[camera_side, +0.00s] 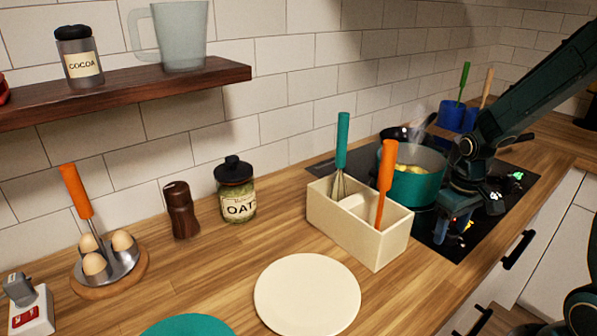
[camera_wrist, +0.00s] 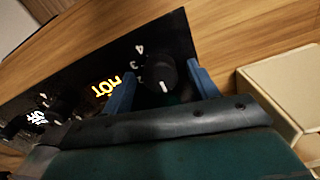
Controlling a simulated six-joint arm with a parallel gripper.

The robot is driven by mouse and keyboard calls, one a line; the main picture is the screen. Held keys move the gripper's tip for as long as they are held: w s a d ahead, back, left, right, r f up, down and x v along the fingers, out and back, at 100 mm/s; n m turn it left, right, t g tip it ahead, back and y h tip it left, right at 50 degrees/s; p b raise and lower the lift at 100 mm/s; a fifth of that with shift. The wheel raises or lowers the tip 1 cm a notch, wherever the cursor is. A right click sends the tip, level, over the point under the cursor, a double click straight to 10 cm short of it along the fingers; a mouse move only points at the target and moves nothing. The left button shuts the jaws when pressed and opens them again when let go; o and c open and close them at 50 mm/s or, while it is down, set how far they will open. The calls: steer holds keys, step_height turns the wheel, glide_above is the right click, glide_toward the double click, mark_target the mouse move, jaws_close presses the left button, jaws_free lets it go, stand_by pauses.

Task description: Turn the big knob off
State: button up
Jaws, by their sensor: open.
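The big knob (camera_wrist: 156,73) is a round black knob with a white mark, on the black cooktop panel in the wrist view. White numbers, including 3 and 4, show beside it, and an orange lit "HOT" sign glows to its left. My gripper (camera_wrist: 162,76) is open, with one blue finger on each side of the knob; I cannot tell whether they touch it. In the side view my gripper (camera_side: 452,236) points down over the front of the cooktop (camera_side: 432,240), and the knob is hidden or too small to make out there.
A teal pot (camera_side: 415,188) with food in it stands close behind my gripper. A cream utensil box (camera_side: 375,238) with a whisk and an orange-handled tool is just left. White lit signs (camera_wrist: 37,118) show left of "HOT".

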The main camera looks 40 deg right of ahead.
mark_target(451, 230)
step_height(451, 230, up, 14)
stand_by(0.8)
steer(key=shift+f, duration=0.1)
steer(key=s+a+r+n+t, duration=0.1)
steer(key=s+a+r+t, duration=0.1)
steer(key=s+a, duration=0.3)
steer(key=s+a+r+n+t, duration=0.1)
steer(key=s+a+r+t, duration=0.2)
steer(key=s+a, duration=0.2)
steer(key=a, duration=0.3)
steer(key=shift+s+a+t, duration=0.25)
steer(key=shift+s+t, duration=0.05)
